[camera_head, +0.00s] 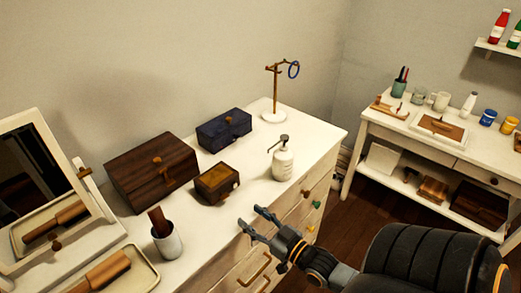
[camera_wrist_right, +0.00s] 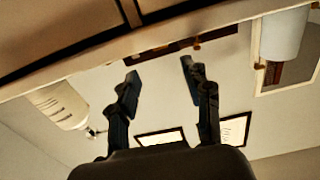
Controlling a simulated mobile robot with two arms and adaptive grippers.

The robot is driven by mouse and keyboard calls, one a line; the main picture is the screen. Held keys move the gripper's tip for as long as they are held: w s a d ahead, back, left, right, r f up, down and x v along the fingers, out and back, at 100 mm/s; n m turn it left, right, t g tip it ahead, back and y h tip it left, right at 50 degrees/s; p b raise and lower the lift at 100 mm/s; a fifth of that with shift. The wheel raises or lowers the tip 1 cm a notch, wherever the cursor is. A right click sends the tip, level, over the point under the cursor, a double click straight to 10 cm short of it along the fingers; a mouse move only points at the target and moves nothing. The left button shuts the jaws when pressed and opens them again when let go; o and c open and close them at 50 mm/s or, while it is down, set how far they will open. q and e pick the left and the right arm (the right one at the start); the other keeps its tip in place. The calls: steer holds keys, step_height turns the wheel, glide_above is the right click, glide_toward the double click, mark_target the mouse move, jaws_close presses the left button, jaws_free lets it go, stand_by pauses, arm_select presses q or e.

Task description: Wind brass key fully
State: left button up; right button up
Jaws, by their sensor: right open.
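A small brass-coloured fitting (camera_head: 157,160), perhaps the key, shows on the front of the dark brown wooden box (camera_head: 135,181) on the white dresser. A smaller box with a golden top (camera_head: 217,180) stands to its right, with a small pale knob on its side. I cannot tell for sure which part is the brass key. My right gripper (camera_head: 250,216) is open and empty by the dresser's front edge, apart from both boxes. Its open fingers also show in the right wrist view (camera_wrist_right: 160,70). My left gripper is not in view.
A pump bottle (camera_head: 283,161) stands right of the golden-topped box, and a cup with a brush (camera_head: 166,240) stands to the left. A blue box (camera_head: 224,130), a ring stand (camera_head: 274,112) and a mirror (camera_head: 42,190) are also on the dresser. A side table (camera_head: 375,125) is at right.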

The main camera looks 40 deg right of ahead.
steer(key=shift+s+d, duration=0.1)
steer(key=shift+s, duration=1.15)
steer(key=s+f+g+h, duration=0.1)
steer(key=s+f+g, duration=0.35)
steer(key=f, duration=1.05)
steer(key=s+f+g+h, duration=0.1)
steer(key=s+f+g, duration=0.35)
steer(key=f, duration=0.95)
steer(key=s+a+f+g, duration=0.4)
steer(key=s+a+f, duration=0.1)
steer(key=s+f, duration=0.4)
steer(key=s+a+f+n+g, duration=0.1)
steer(key=s+a+f+g, duration=0.3)
steer(key=s+f, duration=0.5)
steer(key=s+a, duration=0.1)
steer(key=s, duration=0.3)
steer(key=shift+s+a+f+n, duration=0.15)
steer(key=shift+s+n, duration=0.1)
steer(key=shift+n, duration=0.05)
